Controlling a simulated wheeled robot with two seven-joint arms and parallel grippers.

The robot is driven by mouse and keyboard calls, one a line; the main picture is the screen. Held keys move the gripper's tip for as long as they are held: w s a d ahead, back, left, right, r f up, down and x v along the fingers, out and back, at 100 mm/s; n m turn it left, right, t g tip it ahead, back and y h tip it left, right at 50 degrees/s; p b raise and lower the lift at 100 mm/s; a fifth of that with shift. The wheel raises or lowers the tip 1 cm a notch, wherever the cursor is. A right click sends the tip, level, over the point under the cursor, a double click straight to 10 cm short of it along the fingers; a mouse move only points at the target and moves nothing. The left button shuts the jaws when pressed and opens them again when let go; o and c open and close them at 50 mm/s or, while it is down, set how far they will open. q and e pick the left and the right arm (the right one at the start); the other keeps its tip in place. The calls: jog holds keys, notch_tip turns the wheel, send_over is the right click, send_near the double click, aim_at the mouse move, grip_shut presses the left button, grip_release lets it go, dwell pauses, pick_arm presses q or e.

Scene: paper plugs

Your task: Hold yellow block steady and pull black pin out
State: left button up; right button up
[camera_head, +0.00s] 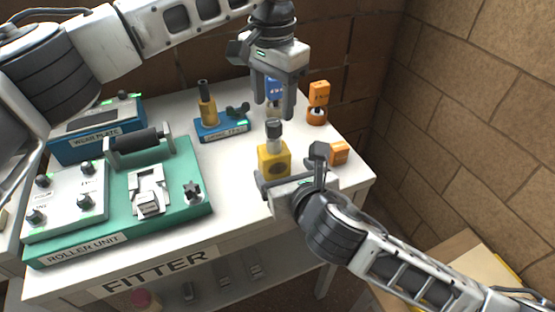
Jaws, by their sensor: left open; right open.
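The yellow block (266,163) stands on the white table, with a dark grey-black pin (273,129) upright in its top. My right gripper (290,169) comes in from the lower right. Its jaws are open at the near side of the block, one finger near the block's left and the other to its right. The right gripper hides the block's lower front, and I cannot tell whether it touches.
An orange block (340,152) lies close to the right finger. Another orange piece (319,93) stands behind. A blue-topped piece (272,88) is partly hidden behind my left gripper. A blue base (222,133) and green roller unit (190,212) stand left. The table's (235,190) front edge is near.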

aim_at(272, 155)
jog(key=x, duration=1)
jog(key=c, duration=1.3)
jog(key=shift+f, duration=0.1)
